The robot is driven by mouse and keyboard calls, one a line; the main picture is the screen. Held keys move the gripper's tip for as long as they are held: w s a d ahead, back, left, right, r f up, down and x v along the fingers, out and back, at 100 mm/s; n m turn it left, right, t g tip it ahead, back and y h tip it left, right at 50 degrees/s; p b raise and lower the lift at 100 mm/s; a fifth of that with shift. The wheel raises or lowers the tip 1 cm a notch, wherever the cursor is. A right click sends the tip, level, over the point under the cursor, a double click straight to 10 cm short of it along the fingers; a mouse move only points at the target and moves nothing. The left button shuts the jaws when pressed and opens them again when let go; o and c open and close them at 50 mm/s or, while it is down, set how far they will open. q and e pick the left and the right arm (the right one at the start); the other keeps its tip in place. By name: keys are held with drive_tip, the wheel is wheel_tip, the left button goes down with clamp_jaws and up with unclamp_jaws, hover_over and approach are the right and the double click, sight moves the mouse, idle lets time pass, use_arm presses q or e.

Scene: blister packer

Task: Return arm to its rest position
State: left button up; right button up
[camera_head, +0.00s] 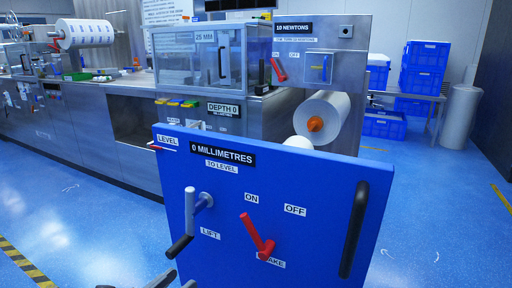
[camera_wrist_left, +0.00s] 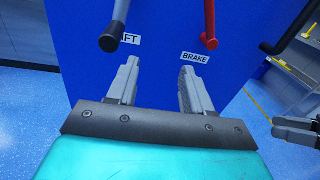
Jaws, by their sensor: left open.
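My left gripper (camera_head: 177,280) shows at the bottom edge of the head view, in front of the lower left of a blue panel (camera_head: 310,200). In the left wrist view my left gripper (camera_wrist_left: 159,68) is open and empty, its two grey fingers apart and pointing at the panel. The black-gripped lift crank (camera_head: 188,222) and the red brake lever (camera_head: 259,238) stand out from the panel just above it. In the wrist view, the crank end (camera_wrist_left: 112,38) and brake lever (camera_wrist_left: 210,30) lie beyond the fingertips. Part of my right gripper (camera_wrist_left: 297,130) shows at the right edge; its opening is unclear.
A black vertical handle (camera_head: 354,230) is on the panel's right side. Behind the panel stand a steel machine (camera_head: 75,128) and a white film roll (camera_head: 325,112). Blue crates (camera_head: 424,68) stand at the back right. Blue floor (camera_head: 440,210) is clear at right.

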use_arm(q)
drive_tip(key=s+d+f+m+g, duration=0.35)
drive_tip(key=s+d+m, duration=0.4)
drive_tip(key=m, duration=1.15)
drive_tip(key=s+a+f+m+g+y, duration=0.1)
drive_tip(key=s+a+f+m+y, duration=0.2)
drive_tip(key=m, duration=0.4)
drive_tip(key=s+a+f+m+g+y, duration=0.1)
drive_tip(key=s+f+m+y, duration=0.1)
drive_tip(key=f+m, duration=0.35)
drive_tip(key=a+r+m+y+p, duration=0.1)
drive_tip(key=r+p, duration=0.6)
drive_tip(key=p, duration=0.2)
drive_tip(key=s+a+r+m+p, duration=0.1)
drive_tip(key=a+r+p, duration=0.1)
drive_tip(key=r+p, duration=0.5)
drive_tip(key=shift+s+a+y+p, duration=0.3)
drive_tip(key=shift+y+p, duration=0.1)
drive_tip(key=shift+p, duration=0.85)
use_arm(e)
drive_tip(key=s+d+r+h, duration=0.1)
drive_tip(key=d+r, duration=0.3)
drive_tip(key=r, duration=0.6)
drive_tip(key=shift+s+d+r+h, duration=0.3)
drive_tip(key=shift+s+r+h, duration=0.1)
drive_tip(key=shift+s, duration=0.3)
use_arm(q)
drive_tip(key=shift+f+t, duration=0.1)
drive_tip(key=shift+t, duration=0.15)
